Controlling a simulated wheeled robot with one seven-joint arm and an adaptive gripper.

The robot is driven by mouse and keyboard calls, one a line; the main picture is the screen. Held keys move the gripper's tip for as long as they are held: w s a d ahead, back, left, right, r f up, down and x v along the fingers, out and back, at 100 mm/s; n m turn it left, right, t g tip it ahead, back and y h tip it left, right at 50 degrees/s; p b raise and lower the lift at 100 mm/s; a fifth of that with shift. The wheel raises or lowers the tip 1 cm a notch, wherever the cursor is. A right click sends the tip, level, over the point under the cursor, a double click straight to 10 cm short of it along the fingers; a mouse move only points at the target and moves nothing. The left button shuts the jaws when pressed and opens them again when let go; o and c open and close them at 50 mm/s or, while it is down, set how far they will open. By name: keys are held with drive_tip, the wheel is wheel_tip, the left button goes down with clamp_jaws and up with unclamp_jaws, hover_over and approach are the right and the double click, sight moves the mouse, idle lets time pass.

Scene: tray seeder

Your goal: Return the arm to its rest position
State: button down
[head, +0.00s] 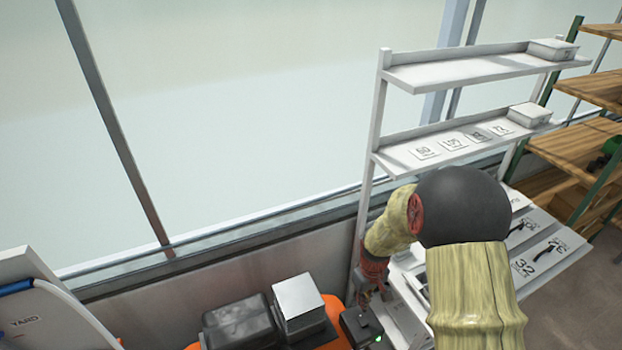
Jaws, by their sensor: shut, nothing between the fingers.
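My arm, in a yellowish sleeve with a large black round joint, reaches in from the bottom right of the head view. It bends left and down in front of the white shelf rack (377,120). My gripper (369,292) points down at the arm's far end, small in the picture. It is shut, with nothing seen in it. It is close above or beside a small dark box with a green light (361,327); I cannot tell whether they touch.
An orange machine (335,338) carries a black cover (238,324) and a pale metal box (299,306). Numbered cards and white boxes (530,114) stand on the rack. Wooden shelves (580,150) are at right, a white board (45,310) at left. Windows line the back.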

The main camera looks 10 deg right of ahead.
drive_tip(key=shift+s+m, duration=0.3)
drive_tip(key=shift+s, duration=0.05)
drive_tip(key=s+a+r+t+b, duration=0.2)
drive_tip(key=s+a+r+b, duration=0.2)
drive_tip(key=s+r+b, duration=0.3)
drive_tip(key=s+a+r+m+t+b, duration=0.1)
drive_tip(key=s+a+r+t+b, duration=0.2)
drive_tip(key=r, duration=1.1)
drive_tip(key=s+a+b, duration=0.2)
drive_tip(key=s+b, duration=0.2)
drive_tip(key=s, duration=0.2)
drive_tip(key=shift+s+a+r+m+t, duration=0.2)
drive_tip(key=shift+s+a+m+t, duration=0.1)
drive_tip(key=shift+s, duration=0.1)
drive_tip(key=shift+d+r, duration=0.1)
drive_tip(key=shift+r, duration=0.05)
